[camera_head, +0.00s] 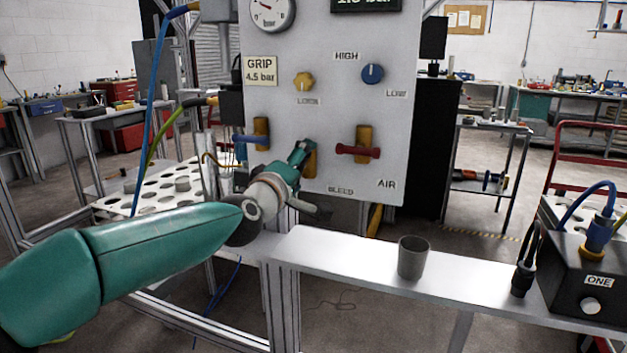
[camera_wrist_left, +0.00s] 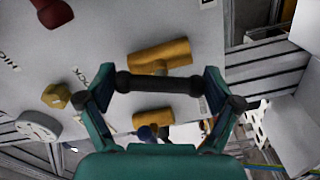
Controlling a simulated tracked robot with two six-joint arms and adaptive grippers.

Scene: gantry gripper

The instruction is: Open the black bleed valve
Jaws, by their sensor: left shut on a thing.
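The black bleed valve is on the grey panel above the BLEED label, between the blue and red valves. In the left wrist view its black handle (camera_wrist_left: 185,86) lies between my left fingers, roughly in line with its brass body (camera_wrist_left: 160,54). My left gripper (camera_head: 302,155) is shut on this handle; it also shows in the left wrist view (camera_wrist_left: 160,86). In the head view the gripper hides the handle, and only part of the brass body (camera_head: 311,162) shows. My right gripper is not in view.
The blue valve handle (camera_head: 253,139) is close to the left of my gripper, the red one (camera_head: 360,152) to the right. Yellow (camera_head: 303,82) and blue (camera_head: 372,73) knobs sit above. A grey cup (camera_head: 412,258) stands on the beam below, with a black box (camera_head: 588,290) farther right.

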